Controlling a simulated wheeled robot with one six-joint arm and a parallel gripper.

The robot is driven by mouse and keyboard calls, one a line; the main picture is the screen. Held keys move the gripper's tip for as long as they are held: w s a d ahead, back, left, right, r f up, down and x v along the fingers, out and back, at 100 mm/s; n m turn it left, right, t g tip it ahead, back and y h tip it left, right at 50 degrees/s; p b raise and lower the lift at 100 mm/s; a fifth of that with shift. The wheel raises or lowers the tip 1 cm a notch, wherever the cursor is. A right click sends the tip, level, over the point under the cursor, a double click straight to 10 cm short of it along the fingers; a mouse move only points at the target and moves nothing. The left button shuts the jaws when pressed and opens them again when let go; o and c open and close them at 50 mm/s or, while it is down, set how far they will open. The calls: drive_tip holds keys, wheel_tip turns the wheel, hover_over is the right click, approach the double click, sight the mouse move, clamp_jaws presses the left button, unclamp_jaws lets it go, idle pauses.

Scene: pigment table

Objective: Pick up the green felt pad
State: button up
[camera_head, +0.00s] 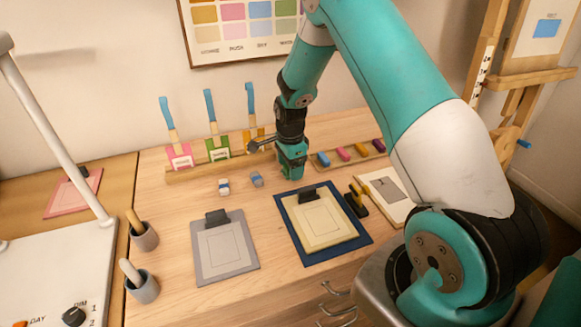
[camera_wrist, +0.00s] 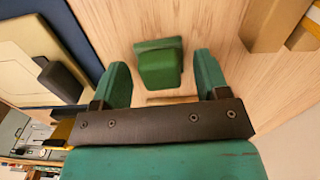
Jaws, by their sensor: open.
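The green felt pad (camera_wrist: 160,66) shows in the wrist view as a small dark-green block with a wider top part, on the wooden table. My gripper (camera_wrist: 160,60) is open, with one green finger on each side of the pad and a visible gap on both sides. In the head view my gripper (camera_head: 292,168) points down at the table, just in front of the brush rack. The pad cannot be told apart from the green fingers there. Whether the fingertips reach down to the pad's level is unclear.
The wooden brush rack (camera_head: 205,170) stands behind left. A tray of coloured pads (camera_head: 345,154) lies to the right. Two small pads (camera_head: 257,180) (camera_head: 223,187) lie to the left. A blue mat (camera_head: 292,238) with a clipboard lies in front, beside a grey clipboard (camera_head: 225,267).

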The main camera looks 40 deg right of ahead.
drive_tip(key=shift+f, duration=0.15)
drive_tip(key=c, duration=0.8)
wheel_tip(320, 180, up, 20)
drive_tip(key=b, duration=0.2)
drive_tip(key=shift+b, duration=0.4)
drive_tip(key=shift+o, duration=0.6)
drive_tip(key=shift+c, duration=0.3)
